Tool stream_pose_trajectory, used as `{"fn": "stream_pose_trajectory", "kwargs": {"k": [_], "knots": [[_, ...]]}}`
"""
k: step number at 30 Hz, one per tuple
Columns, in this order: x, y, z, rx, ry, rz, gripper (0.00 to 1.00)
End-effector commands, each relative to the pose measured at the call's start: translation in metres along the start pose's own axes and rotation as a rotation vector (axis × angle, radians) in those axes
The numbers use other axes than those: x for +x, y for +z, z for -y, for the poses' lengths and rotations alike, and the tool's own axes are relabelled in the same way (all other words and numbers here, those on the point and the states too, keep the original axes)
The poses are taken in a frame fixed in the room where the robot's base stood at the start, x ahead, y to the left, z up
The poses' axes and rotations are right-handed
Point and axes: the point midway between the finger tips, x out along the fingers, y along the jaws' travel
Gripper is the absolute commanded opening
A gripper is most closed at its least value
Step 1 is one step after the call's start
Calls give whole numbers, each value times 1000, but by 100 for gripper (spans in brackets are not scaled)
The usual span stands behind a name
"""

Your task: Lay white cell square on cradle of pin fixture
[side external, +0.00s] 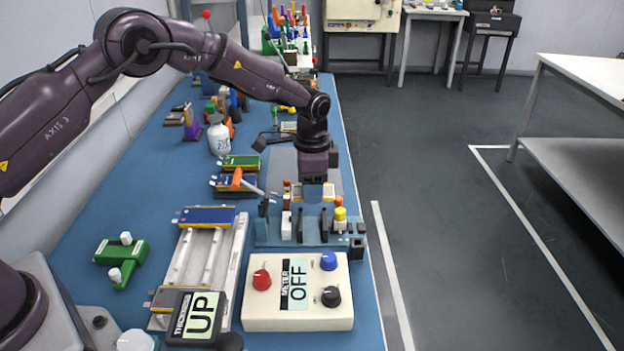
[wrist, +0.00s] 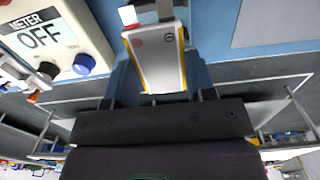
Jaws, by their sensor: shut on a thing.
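My gripper (side external: 314,175) points down above the far side of the pin fixture (side external: 272,232), near the right side of the blue bench. It is shut on the white cell (wrist: 157,62), a pale grey-white flat pouch with yellow edges and two tabs at its top end in the wrist view. In the side view only a small part of the cell (side external: 315,193) shows below my gripper. The fixture has dark upright posts and white, orange and yellow-topped parts. Its cradle is partly hidden, and I cannot tell the cell's exact height above it.
A meter box (side external: 300,312) reading OFF stands in front of the fixture, with a thickness gauge (side external: 198,318) reading UP to its left. A pale rack (side external: 233,262) bears a blue cell (side external: 207,215). A green clamp-like part (side external: 122,262) lies left. A grey plate lies behind the fixture.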

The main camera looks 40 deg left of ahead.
Motion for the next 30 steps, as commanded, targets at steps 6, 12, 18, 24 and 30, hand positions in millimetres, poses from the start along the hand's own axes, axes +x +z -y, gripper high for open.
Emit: {"fn": "stream_pose_trajectory", "kwargs": {"k": [6,12,18,24,30], "knots": [[5,0,0,-1,0,0,29],[22,1,0,-1,1,2,29],[42,0,0,-1,0,1,29],[60,0,0,-1,0,1,29],[70,0,0,-1,-1,0,29]]}}
